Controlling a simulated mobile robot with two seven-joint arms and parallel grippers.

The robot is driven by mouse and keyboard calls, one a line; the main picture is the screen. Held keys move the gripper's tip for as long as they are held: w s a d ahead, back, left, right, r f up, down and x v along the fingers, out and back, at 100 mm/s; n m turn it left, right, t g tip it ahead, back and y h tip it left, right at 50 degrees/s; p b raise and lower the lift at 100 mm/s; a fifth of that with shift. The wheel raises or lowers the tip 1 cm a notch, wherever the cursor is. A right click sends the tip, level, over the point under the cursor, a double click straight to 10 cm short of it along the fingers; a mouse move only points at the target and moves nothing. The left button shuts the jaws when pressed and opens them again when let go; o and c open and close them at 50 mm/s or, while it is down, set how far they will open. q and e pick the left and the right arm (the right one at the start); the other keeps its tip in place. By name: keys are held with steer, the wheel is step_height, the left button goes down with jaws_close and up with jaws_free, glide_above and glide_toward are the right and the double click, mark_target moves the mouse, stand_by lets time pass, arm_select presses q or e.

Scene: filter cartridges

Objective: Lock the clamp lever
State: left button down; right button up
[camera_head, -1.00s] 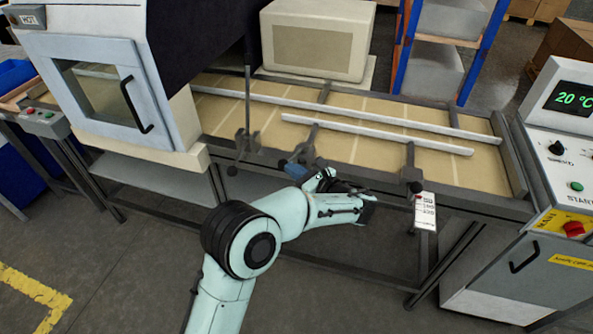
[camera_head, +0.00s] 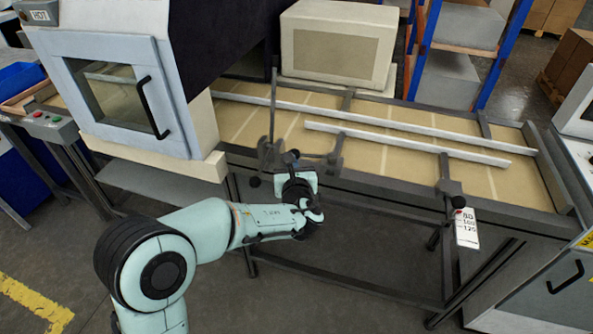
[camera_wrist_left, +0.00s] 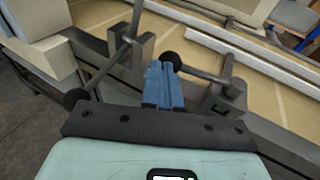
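A dark clamp bracket (camera_head: 335,158) stands on the near rail of the conveyor table. From it a lever rod runs left to a round black knob (camera_head: 293,154), also seen in the left wrist view (camera_wrist_left: 172,60). A second bracket (camera_head: 268,154) to the left carries a tall upright rod and a lower black knob (camera_head: 254,181). My left gripper (camera_head: 296,172) is at the near edge, just below the right lever's knob. In the left wrist view its blue fingers (camera_wrist_left: 163,82) are together, tips beside that knob; contact cannot be told. My right gripper is not in view.
A white scale tag (camera_head: 467,228) hangs by another bracket (camera_head: 448,188) on the rail at right. A light guide bar (camera_head: 405,143) runs along the table. A white cabinet with a handled door (camera_head: 118,97) stands close on the left. The floor in front is free.

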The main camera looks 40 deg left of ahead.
arm_select(q)
steer(key=shift+a+r+b+x, duration=0.1)
steer(key=shift+r+b+x, duration=0.1)
steer(key=shift+x, duration=0.65)
steer(key=shift+a+r+b+x, duration=0.1)
steer(key=shift+b+x, duration=0.05)
steer(key=shift+x, duration=0.7)
steer(key=shift+a+r+b+x, duration=0.1)
steer(key=shift+r+b+x, duration=0.1)
steer(key=shift+x, duration=0.65)
steer(key=shift+s, duration=0.1)
